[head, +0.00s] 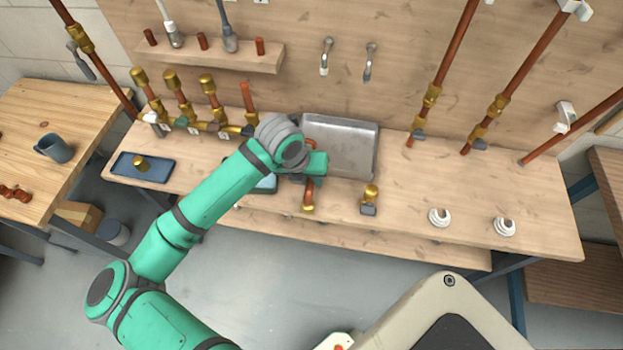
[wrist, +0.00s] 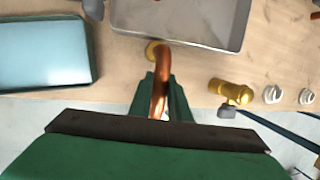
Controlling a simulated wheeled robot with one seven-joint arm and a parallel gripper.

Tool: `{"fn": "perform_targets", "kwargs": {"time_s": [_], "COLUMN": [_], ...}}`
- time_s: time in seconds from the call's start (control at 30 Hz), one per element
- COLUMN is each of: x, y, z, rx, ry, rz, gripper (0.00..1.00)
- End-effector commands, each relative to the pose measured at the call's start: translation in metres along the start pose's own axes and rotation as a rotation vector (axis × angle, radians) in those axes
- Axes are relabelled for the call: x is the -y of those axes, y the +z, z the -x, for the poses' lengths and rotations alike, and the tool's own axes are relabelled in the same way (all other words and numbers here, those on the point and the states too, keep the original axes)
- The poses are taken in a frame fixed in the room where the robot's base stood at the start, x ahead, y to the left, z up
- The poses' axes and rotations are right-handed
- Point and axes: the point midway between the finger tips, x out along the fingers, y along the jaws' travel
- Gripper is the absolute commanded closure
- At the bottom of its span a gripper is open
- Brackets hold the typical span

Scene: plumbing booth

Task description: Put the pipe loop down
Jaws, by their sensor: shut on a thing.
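The pipe loop (wrist: 158,82) is a bent copper pipe with a brass end. In the wrist view it runs up from between the fingers of my gripper (wrist: 160,105), which is shut on it. Its brass end lies over the bench just below the grey metal tray. In the head view the loop (head: 308,196) shows below my gripper (head: 312,178), over the front part of the workbench (head: 420,195). My wrist hides part of it there. I cannot tell whether the loop touches the bench top.
The grey tray (head: 340,147) lies behind the gripper. A teal tray (wrist: 42,52) is to its left. A brass valve (head: 370,196) stands to the right, then two white rings (head: 439,217) (head: 504,226). Upright copper pipes rise at the right. Bare bench lies between valve and rings.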

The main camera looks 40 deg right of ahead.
Motion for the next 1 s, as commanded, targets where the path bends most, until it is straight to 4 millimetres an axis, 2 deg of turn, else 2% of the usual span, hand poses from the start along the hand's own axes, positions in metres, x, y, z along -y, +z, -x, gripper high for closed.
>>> {"fn": "perform_targets", "kwargs": {"time_s": [0.4, 0.43, 0.5, 0.83, 1.0], "x": [-0.002, -0.002, -0.002, -0.001, -0.002], "y": [-0.002, -0.002, -0.002, -0.001, 0.0], "z": [-0.006, -0.007, -0.006, -0.005, 0.011], "rx": [0.001, 0.001, 0.001, 0.001, 0.003], "ry": [0.001, 0.001, 0.001, 0.001, 0.003], "rz": [-0.001, -0.001, -0.001, -0.001, -0.002], "gripper": [1.0, 0.81, 0.65, 0.65, 0.65]}}
